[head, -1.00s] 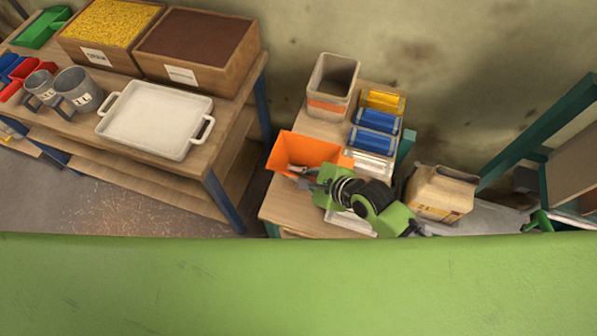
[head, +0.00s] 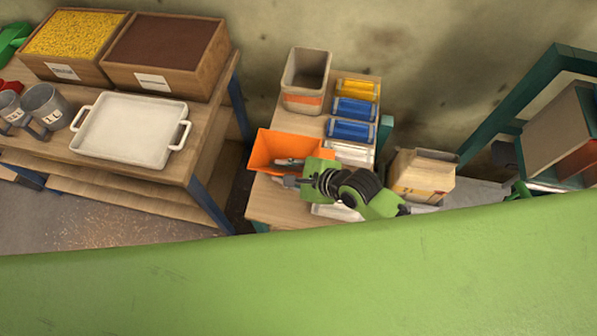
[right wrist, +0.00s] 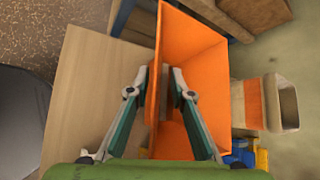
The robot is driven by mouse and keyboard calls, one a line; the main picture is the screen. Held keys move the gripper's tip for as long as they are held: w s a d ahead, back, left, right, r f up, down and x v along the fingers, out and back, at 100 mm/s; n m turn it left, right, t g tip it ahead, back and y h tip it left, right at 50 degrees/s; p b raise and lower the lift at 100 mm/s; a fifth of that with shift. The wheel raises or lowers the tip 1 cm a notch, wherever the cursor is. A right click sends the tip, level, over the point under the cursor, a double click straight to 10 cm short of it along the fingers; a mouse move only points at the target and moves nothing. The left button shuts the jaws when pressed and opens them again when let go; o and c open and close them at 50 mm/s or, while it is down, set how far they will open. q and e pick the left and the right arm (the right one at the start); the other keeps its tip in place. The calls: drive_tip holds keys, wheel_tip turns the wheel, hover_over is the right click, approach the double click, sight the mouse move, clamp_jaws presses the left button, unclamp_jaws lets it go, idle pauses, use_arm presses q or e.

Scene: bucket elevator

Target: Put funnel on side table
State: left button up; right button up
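The orange funnel (head: 264,150), an open-topped bin shape, is at the left edge of a small wooden table (head: 268,205). My right gripper (head: 285,171) reaches the funnel's near side from the right. In the right wrist view, its fingers (right wrist: 162,82) stand apart on either side of the funnel's near wall, one outside and one inside the funnel (right wrist: 198,42). The funnel's lower part is hidden. My left gripper is not in view.
A beige container with an orange band (head: 304,84) and several yellow, blue and white packs (head: 352,108) share the small table. A carton (head: 424,176) stands right of it. A larger table (head: 197,160) on the left holds a white tray (head: 127,130), crates and mugs.

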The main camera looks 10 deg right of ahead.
drive_tip(key=v, duration=1.1)
drive_tip(key=shift+b, duration=0.35)
